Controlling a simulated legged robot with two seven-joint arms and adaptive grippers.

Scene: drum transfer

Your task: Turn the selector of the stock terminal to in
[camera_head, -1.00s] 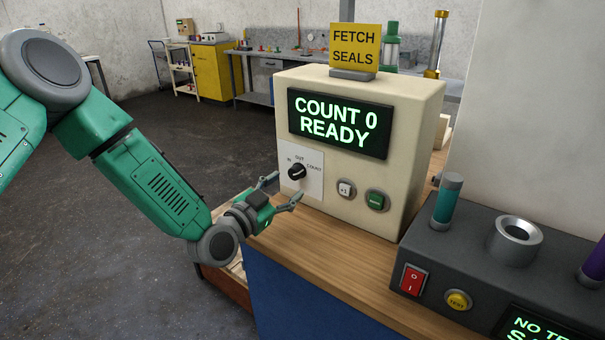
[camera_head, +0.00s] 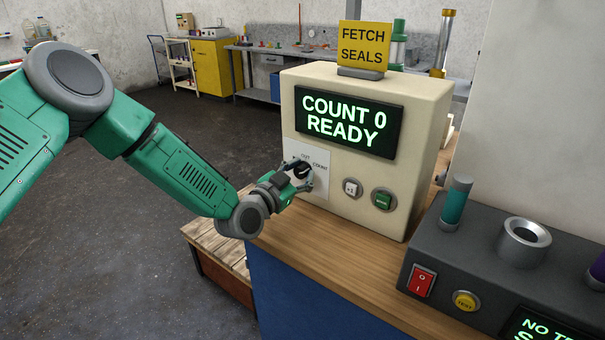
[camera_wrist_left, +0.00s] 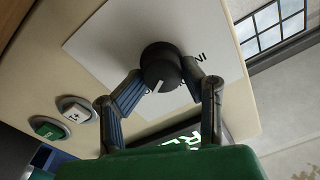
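The stock terminal (camera_head: 355,180) is a cream box whose screen reads COUNT 0 READY. Its selector (camera_head: 301,170) is a black round knob on a white plate. OUT and COUNT show in the head view; IN is hidden there by my gripper. In the left wrist view the knob (camera_wrist_left: 162,63) has a white pointer line toward the picture's bottom, away from the IN label at its right. My left gripper (camera_head: 300,175) is at the knob. In the wrist view its fingertips (camera_wrist_left: 163,72) sit against opposite sides of the knob, apparently closed on it. My right gripper is out of view.
A white button (camera_head: 351,188) and a green button (camera_head: 383,199) are right of the selector. A dark grey console (camera_head: 470,250) with a red switch stands at the right on the wooden counter (camera_head: 340,245). A yellow FETCH SEALS sign (camera_head: 364,45) tops the terminal.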

